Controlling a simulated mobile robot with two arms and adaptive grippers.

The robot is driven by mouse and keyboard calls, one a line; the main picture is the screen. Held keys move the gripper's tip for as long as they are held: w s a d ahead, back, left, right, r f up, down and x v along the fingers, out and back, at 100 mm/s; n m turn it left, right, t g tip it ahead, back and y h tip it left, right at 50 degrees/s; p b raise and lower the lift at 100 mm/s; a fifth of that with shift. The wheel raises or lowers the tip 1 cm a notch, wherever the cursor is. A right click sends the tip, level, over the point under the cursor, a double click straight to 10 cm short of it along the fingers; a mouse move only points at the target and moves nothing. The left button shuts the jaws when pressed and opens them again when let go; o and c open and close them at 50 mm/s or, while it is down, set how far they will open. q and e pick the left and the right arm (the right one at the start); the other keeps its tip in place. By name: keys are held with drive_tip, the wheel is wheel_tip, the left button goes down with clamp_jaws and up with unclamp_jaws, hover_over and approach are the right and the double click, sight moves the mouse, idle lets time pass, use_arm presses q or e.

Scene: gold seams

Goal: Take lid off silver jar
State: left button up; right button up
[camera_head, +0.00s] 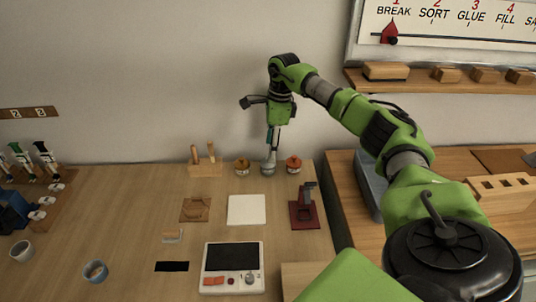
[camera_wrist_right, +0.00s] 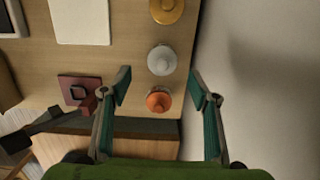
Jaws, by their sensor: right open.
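The silver jar (camera_head: 268,169) stands at the back of the wooden table, between a gold jar (camera_head: 242,167) and an orange jar (camera_head: 293,165). In the right wrist view the silver jar (camera_wrist_right: 162,61) shows from above with its round lid and knob on. My right gripper (camera_head: 272,148) points down over the silver jar. In the wrist view my right gripper (camera_wrist_right: 160,82) is open and empty, its fingers spread to either side of the line of jars. The exact gap between fingertips and lid is hard to tell. My left gripper is not in view.
A wooden block with upright tools (camera_head: 205,168) stands left of the jars. A dark red stand (camera_head: 304,213) is in front of the orange jar. A white sheet (camera_head: 247,210) lies in front of the jars. The wall (camera_head: 150,80) is close behind them.

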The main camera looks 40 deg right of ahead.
drive_tip(key=f+b, duration=0.2)
drive_tip(key=f, duration=0.1)
drive_tip(key=w+f+b, duration=0.1)
drive_tip(key=f+b, duration=0.1)
drive_tip(key=shift+a, duration=0.15)
drive_tip(key=shift+r, duration=0.1)
drive_tip(key=shift+s, duration=0.1)
drive_tip(key=c, duration=0.8)
